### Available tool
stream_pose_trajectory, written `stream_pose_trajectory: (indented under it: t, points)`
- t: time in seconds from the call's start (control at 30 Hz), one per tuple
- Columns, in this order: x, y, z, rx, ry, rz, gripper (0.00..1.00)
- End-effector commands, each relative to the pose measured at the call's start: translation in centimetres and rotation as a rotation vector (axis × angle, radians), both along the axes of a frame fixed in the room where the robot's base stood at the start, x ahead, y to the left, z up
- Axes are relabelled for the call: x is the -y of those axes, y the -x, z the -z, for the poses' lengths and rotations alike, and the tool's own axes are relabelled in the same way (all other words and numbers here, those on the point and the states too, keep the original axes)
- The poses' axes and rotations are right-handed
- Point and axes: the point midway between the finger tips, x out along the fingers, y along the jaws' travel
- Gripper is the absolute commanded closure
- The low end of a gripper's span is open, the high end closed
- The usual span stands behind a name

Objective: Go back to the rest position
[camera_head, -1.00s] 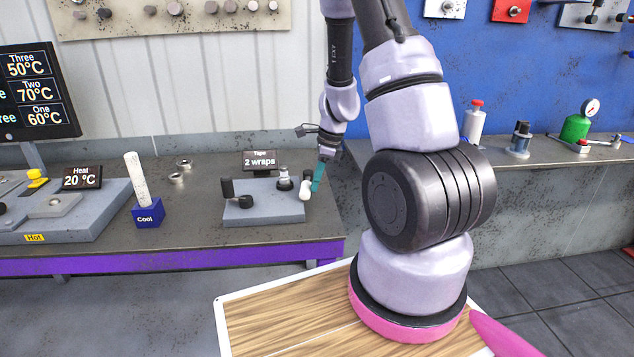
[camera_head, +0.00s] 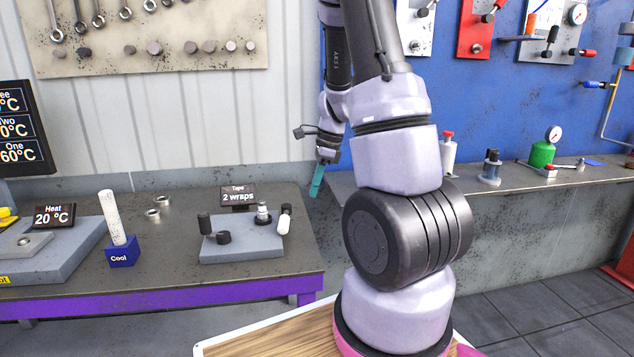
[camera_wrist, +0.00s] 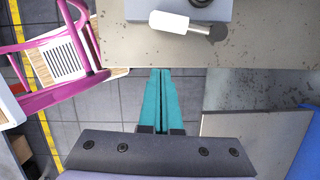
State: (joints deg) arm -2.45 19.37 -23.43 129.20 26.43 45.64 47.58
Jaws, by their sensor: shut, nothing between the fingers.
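My gripper (camera_head: 316,185) has teal fingers that are shut with nothing between them. In the head view it hangs pointing down, above and to the right of the tape fixture (camera_head: 240,247), near the right end of the bench. In the wrist view the two teal fingers (camera_wrist: 160,98) lie side by side over the grey floor, just off the bench edge. A white-handled lever (camera_wrist: 180,22) of the fixture shows at the top of the wrist view, apart from the fingers.
The bench (camera_head: 150,270) also carries a blue Cool block (camera_head: 122,252) with a white rod, a heat plate (camera_head: 50,245) and two metal rings. Dark floor is free at the right.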

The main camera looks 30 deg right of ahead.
Motion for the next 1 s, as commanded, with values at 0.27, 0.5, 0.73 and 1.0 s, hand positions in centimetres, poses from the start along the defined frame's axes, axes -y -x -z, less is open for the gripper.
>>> stream_pose_trajectory:
  t: [0.27,0.5,0.73,1.0]
  points:
    - [0.5,0.2,-1.9,0.001,0.0,0.0,1.0]
    - [0.5,0.2,-1.9,0.001,0.0,0.001,1.0]
    - [0.5,0.2,-1.9,0.001,0.0,-0.001,1.0]
    - [-2.2,1.3,-7.3,0.142,0.007,-0.22,1.0]
